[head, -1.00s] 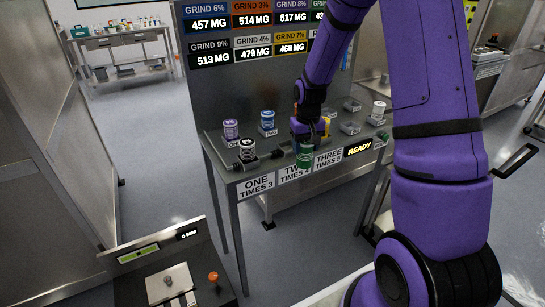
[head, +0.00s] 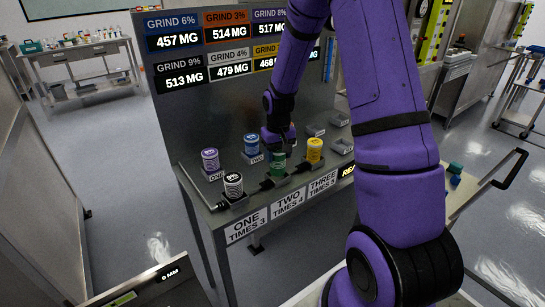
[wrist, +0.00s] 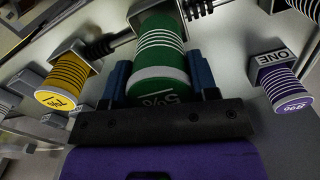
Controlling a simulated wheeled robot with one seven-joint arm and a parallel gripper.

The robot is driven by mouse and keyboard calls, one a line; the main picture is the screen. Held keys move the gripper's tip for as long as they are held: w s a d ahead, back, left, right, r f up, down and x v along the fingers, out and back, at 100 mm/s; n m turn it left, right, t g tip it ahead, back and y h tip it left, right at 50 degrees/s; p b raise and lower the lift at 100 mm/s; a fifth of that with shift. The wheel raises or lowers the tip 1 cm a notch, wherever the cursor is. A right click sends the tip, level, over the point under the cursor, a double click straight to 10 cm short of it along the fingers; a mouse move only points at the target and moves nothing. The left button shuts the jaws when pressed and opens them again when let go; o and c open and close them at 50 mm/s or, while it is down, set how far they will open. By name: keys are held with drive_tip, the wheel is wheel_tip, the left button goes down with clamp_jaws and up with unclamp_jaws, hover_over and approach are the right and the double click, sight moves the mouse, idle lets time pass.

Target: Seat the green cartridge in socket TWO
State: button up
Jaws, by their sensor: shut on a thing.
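My gripper (head: 279,152) is shut on the green cartridge (head: 278,165), with its blue fingers on both sides of it in the wrist view. The cartridge (wrist: 163,55) has white rings and a "5%" top. It is upright at socket TWO, behind the TWO TIMES 4 label (head: 290,203). The grey socket block (wrist: 137,18) shows at its base in the wrist view, between black hoses. The contact at the base is partly hidden, so I cannot tell whether it is fully down.
A black-and-white cartridge (head: 233,185) stands in socket ONE and a yellow cartridge (head: 314,150) in socket THREE, close on either side. Purple (head: 210,160) and blue (head: 252,145) cartridges stand on rear pads. Empty pads (head: 342,145) lie at the right. An upright panel (head: 190,105) stands behind.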

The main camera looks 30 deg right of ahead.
sight(278, 161)
drive_tip(key=shift+f, duration=1.6)
drive_tip(key=o, duration=1.1)
drive_tip(key=shift+f, duration=0.15)
drive_tip(key=shift+c, duration=0.2)
